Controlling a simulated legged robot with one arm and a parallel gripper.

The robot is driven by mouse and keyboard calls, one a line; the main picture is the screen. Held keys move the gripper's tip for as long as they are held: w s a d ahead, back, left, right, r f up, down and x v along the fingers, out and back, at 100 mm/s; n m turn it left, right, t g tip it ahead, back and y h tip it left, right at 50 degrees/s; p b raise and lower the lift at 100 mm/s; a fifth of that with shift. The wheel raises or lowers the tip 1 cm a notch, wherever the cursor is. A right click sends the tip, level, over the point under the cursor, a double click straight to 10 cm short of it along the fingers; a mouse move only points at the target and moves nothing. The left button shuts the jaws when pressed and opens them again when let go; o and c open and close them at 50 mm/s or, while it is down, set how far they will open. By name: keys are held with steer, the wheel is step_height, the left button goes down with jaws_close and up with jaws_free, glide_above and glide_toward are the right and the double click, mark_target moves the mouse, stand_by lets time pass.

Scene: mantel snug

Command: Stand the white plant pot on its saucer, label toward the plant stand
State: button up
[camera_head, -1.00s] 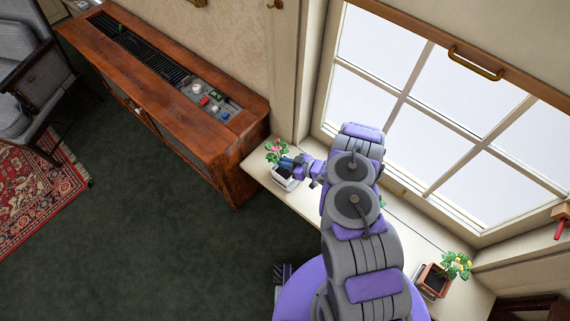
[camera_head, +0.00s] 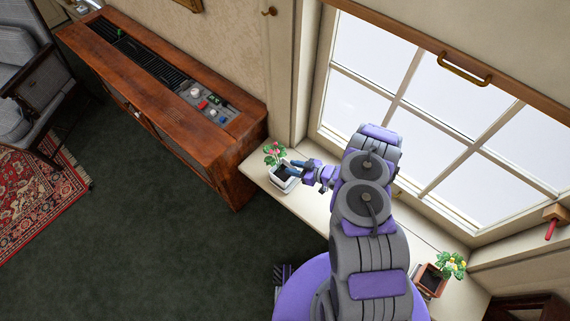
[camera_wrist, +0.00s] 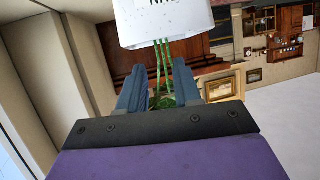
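The white plant pot (camera_head: 284,184) stands at the far left end of the pale window sill, with a dark inside and a pink-flowered green plant at its back left. In the wrist view, which looks upside down, the white pot (camera_wrist: 165,24) shows partly cut-off dark label letters, with green stems below it. My gripper (camera_head: 296,164) is at the pot's right upper edge. In the wrist view its two blue-grey fingers (camera_wrist: 160,72) are apart, with stems visible between them. I cannot make out a separate saucer or a plant stand.
A brown pot (camera_head: 430,279) with a yellow-flowered plant stands at the sill's near right end. The window (camera_head: 430,110) runs behind the sill. A wooden console (camera_head: 165,105) stands close to the sill's left end. Green carpet (camera_head: 150,240) is clear in front.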

steer(key=shift+p+v, duration=1.05)
steer(key=shift+v, duration=2.5)
steer(key=w+d+r+m+t+h, duration=0.1)
steer(key=w+d+r+h, duration=0.15)
steer(key=w+r, duration=0.35)
steer(key=w+d+r+m+t+h, duration=0.1)
steer(key=w+r+h, duration=0.2)
steer(key=w+r, duration=0.35)
steer(key=s+d+r+m+g+h, duration=0.1)
steer(key=d+r+m+h, duration=0.15)
steer(key=r, duration=0.55)
steer(key=s+d+r+m+h, duration=0.1)
steer(key=d+r+h, duration=0.25)
steer(key=r, duration=0.45)
steer(key=s+d+r+m+g+h, duration=0.1)
steer(key=s+r+m+g, duration=0.1)
steer(key=s+r, duration=0.65)
steer(key=s+d+r+m+g+h, duration=0.15)
steer(key=s+r, duration=0.45)
steer(key=s, duration=0.6)
steer(key=s+a+r+m+g+y, duration=0.1)
steer(key=s+a+r+g, duration=0.1)
steer(key=s, duration=1)
steer(key=s+a+r+m+g+y, duration=0.1)
steer(key=s+a+r+m+g, duration=0.1)
steer(key=s, duration=1.1)
steer(key=shift+a+r+g, duration=0.5)
steer(key=shift+a+g, duration=0.05)
steer(key=shift+a, duration=0.3)
